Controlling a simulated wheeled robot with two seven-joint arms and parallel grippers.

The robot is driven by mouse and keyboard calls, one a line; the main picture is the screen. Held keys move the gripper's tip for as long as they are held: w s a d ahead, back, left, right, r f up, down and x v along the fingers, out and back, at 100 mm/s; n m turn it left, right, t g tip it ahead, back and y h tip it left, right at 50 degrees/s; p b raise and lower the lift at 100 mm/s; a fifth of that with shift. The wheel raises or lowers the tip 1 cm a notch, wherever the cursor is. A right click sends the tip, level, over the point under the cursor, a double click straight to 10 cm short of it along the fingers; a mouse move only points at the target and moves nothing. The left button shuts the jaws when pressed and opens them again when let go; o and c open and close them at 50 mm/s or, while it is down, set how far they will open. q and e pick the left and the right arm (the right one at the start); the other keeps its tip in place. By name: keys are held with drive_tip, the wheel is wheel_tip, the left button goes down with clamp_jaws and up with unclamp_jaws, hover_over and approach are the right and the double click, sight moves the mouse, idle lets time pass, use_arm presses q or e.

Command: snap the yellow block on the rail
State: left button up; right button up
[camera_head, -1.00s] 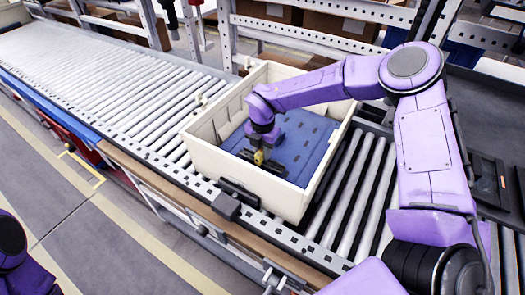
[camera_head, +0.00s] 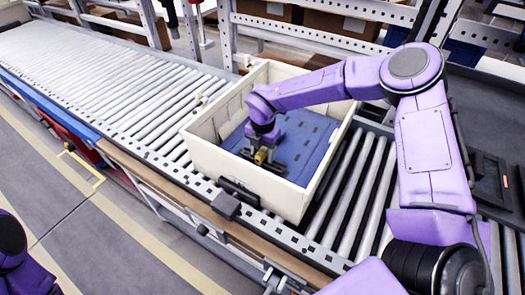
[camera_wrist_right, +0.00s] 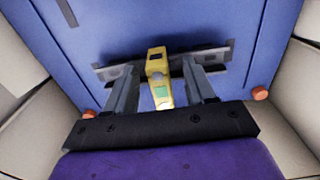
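The yellow block (camera_wrist_right: 158,78), with a small green patch, is between the two fingers of my right gripper (camera_wrist_right: 163,80) in the right wrist view. A gap shows on each side of it, so the fingers stand open around it. The block lies across the middle of the dark rail (camera_wrist_right: 214,56) on the blue panel (camera_wrist_right: 190,22). Whether it is fully seated cannot be told. In the head view my right gripper (camera_head: 262,158) is low in the bin, with the yellow block (camera_head: 260,157) small and partly hidden. My left gripper is out of view.
The cream bin (camera_head: 205,160) has high walls around my right gripper and stands on the roller conveyor (camera_head: 110,85). Two orange round pieces (camera_wrist_right: 260,93) lie on either side of the gripper. The conveyor to the left is clear.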

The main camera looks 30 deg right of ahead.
wheel_tip(320, 180, up, 10)
drive_tip(key=shift+f+b, duration=0.1)
drive_tip(key=shift+b, duration=0.8)
drive_tip(key=shift+r, duration=0.4)
drive_tip(key=shift+r, duration=0.1)
